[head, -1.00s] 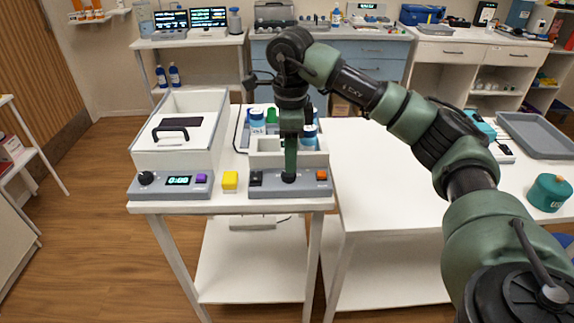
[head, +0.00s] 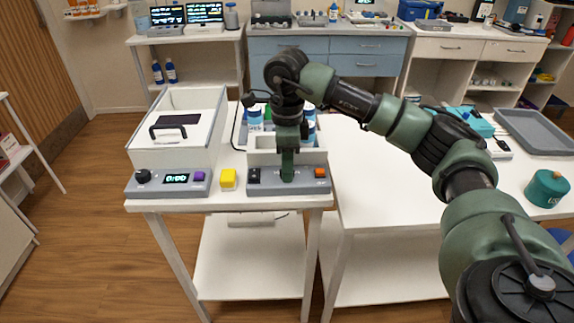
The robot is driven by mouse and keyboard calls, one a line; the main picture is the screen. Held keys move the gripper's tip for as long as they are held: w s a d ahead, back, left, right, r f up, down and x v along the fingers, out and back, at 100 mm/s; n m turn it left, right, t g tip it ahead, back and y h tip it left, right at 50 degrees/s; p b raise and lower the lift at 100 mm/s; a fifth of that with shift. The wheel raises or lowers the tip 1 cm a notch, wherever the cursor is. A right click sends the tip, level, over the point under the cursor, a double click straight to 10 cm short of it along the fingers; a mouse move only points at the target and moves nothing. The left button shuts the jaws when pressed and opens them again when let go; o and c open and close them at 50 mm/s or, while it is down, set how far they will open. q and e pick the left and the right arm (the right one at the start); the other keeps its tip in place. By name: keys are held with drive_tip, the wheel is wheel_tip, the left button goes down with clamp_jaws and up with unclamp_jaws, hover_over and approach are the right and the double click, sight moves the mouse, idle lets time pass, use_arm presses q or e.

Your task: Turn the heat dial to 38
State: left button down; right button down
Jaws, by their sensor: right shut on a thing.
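A grey control panel (head: 310,188) fronts the right-hand white bath on the small white table. It has a black switch (head: 254,175) at its left and an orange button (head: 320,172) at its right. My right gripper (head: 288,176) points down at the middle of this panel, where the dial sits. It is shut on the dial, which its fingers hide. The dial's setting cannot be read. My left gripper is not in view.
Left of it stands a lidded white box (head: 178,135) with a black knob (head: 143,176), a display reading 0:00 and a purple button. A yellow block (head: 228,178) lies between the panels. Blue-capped bottles stand behind my gripper. The white table (head: 375,180) at right has clear room.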

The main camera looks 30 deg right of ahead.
drive_tip(key=shift+m, duration=0.3)
drive_tip(key=m+p, duration=0.1)
drive_tip(key=m, duration=0.5)
drive_tip(key=shift+r, duration=0.15)
drive_tip(key=m+p, duration=0.1)
drive_tip(key=m, duration=0.5)
drive_tip(key=shift+w+m, duration=0.1)
drive_tip(key=shift+m, duration=0.3)
drive_tip(key=m+p, duration=0.1)
drive_tip(key=m, duration=0.4)
drive_tip(key=shift+m+p, duration=0.55)
drive_tip(key=shift+m, duration=2.25)
drive_tip(key=shift+d, duration=0.1)
drive_tip(key=c, duration=1.4)
unclamp_jaws()
drive_tip(key=shift+o, duration=0.2)
